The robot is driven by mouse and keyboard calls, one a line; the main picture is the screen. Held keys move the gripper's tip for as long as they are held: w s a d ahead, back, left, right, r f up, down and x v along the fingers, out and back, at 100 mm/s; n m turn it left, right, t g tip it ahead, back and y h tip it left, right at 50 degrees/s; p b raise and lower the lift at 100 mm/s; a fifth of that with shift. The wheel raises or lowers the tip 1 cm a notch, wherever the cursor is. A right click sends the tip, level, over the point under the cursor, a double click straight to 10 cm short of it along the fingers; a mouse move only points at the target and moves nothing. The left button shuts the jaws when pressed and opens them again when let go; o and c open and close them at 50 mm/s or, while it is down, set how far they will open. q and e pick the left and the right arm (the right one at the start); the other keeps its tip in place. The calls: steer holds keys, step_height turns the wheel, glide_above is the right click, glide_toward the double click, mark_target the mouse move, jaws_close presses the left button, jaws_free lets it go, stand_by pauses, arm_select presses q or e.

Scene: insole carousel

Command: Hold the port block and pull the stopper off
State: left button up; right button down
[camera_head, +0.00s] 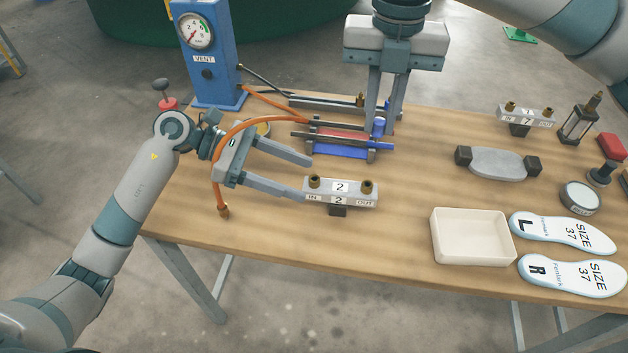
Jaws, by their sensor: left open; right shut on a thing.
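The port block (325,197), marked 2 with IN and OUT labels, stands on a dark foot on the table. Its two brass ports on top look bare. My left gripper (308,178) is open and empty. Its lower finger ends beside the IN side of the block, and its upper finger lies behind; I cannot tell whether they touch. My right gripper (381,130) points down behind the block, above the right end of a rack.
A blue vent stand with gauge (207,70) and orange hose (216,180) are at the left. The rack (342,150) holds red and blue bars. A white tray (443,251), insoles (563,232) and a second port block (527,116), marked 7, are at the right.

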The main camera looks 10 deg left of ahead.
arm_select(q)
steer(key=v, duration=0.4)
steer(key=shift+a+r, duration=0.1)
steer(key=shift+a, duration=0.2)
stand_by(0.3)
